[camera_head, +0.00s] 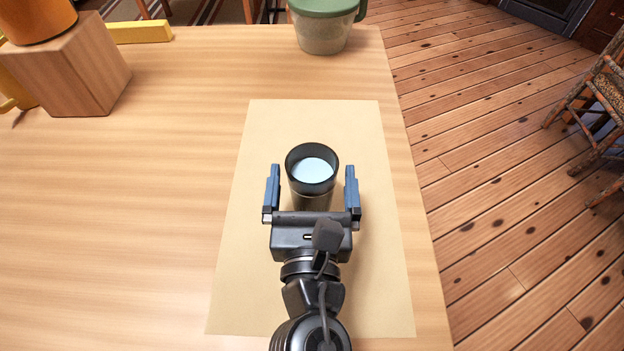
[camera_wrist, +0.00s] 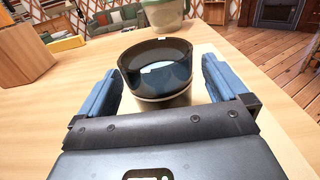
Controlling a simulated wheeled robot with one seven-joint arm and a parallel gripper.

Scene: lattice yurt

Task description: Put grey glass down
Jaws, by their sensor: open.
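The grey glass (camera_head: 312,172) stands upright on a pale tan mat (camera_head: 385,290) on the wooden table. Its rim is dark, and a light bluish surface shows inside it. My gripper (camera_head: 312,185) is open, with one blue finger on each side of the glass and a visible gap on both sides. In the wrist view the glass (camera_wrist: 158,75) sits between the spread fingers of my gripper (camera_wrist: 160,85). The lower part of the glass is partly hidden by the gripper body.
A green-lidded mug (camera_head: 325,30) stands at the table's far edge. A wooden block (camera_head: 75,75) with an orange pot (camera_head: 38,18) on it is at the far left, near a yellow bar (camera_head: 140,32). The table's right edge drops to a plank floor. The table left of the mat is clear.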

